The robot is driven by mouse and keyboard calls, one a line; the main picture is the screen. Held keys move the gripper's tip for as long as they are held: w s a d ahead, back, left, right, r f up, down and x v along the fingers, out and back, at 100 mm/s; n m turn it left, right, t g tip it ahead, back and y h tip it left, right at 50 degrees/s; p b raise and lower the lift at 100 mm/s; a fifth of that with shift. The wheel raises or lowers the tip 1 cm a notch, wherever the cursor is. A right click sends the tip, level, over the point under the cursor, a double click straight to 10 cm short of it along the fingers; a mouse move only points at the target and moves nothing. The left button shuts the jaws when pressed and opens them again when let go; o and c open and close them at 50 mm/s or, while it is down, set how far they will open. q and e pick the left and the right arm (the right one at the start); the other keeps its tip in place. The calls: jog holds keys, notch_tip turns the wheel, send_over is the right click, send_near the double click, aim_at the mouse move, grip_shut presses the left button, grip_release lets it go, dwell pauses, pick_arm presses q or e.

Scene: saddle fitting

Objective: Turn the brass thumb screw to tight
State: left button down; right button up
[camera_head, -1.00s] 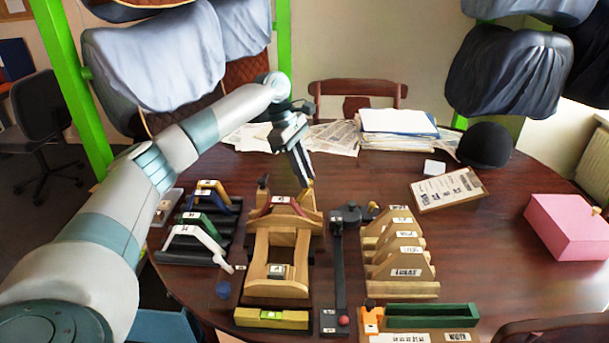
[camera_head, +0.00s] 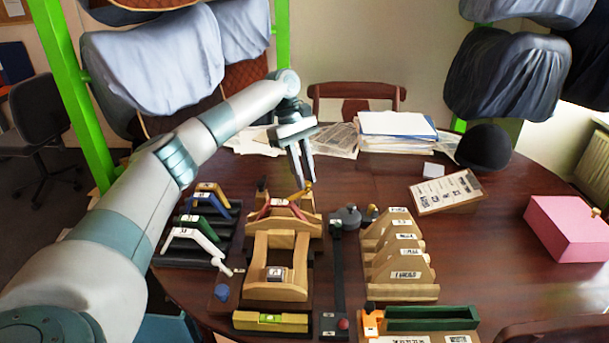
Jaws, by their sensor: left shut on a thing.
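The wooden saddle stand (camera_head: 252,262) sits in the middle of the table, with a red arched piece (camera_head: 283,209) across its far end. A small brass thumb screw (camera_head: 308,186) stands at the far right of the stand. My left gripper (camera_head: 305,184) points down over it, its two fingers shut on the screw's head. The fingertips hide part of the screw. My right gripper is out of view.
Yellow, green and white arches stand in a black rack (camera_head: 190,252) on the left. Wooden templates (camera_head: 402,290), a dark bar with a red knob (camera_head: 341,270) and a green tray (camera_head: 430,318) lie right. A pink box (camera_head: 568,228) is far right.

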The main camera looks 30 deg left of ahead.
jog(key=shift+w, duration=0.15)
pick_arm(q)
jog(key=c, duration=1.6)
grip_release()
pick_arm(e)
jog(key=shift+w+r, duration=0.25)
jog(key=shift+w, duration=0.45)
pick_arm(q)
jog(key=shift+v, duration=8.8)
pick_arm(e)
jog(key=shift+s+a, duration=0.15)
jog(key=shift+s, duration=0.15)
